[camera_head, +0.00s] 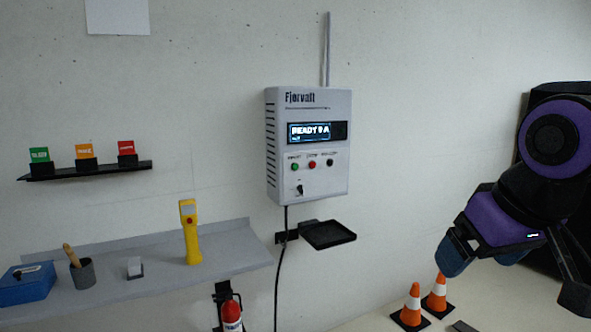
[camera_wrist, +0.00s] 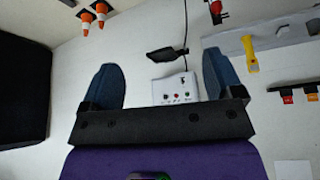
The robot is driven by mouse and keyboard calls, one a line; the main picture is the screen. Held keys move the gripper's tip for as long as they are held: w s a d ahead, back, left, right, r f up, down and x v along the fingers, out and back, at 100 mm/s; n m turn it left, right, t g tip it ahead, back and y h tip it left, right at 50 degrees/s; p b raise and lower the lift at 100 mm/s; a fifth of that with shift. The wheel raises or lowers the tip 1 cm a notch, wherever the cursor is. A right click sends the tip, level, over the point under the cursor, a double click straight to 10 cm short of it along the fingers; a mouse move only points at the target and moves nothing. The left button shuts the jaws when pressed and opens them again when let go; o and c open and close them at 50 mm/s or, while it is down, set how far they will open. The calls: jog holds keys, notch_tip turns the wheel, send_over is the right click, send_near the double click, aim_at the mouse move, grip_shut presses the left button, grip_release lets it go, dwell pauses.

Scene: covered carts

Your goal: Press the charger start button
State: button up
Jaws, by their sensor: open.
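The charger (camera_head: 308,140) is a light grey box fixed to the wall, marked Fjorvalt, with a lit display (camera_head: 310,132) reading READY and a current. Below the display, from left to right, sit a green button (camera_head: 295,167), a red button (camera_head: 312,165) and a black one (camera_head: 330,163). Their small labels are too blurred to read surely. A black switch (camera_head: 299,190) sits lower. My gripper (camera_head: 475,258) is right of and below the charger, apart from it. In the wrist view, my gripper (camera_wrist: 162,82) is open and empty, with the charger (camera_wrist: 170,87) upside down beyond its fingers.
A black tray (camera_head: 328,235) juts from the wall below the charger, beside a hanging cable (camera_head: 280,260). A grey shelf (camera_head: 130,282) at left holds a yellow handheld device (camera_head: 190,235). Orange cones (camera_head: 412,306) stand below my gripper. Open space lies before the charger.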

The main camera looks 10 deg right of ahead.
grip_shut()
dwell(1.5)
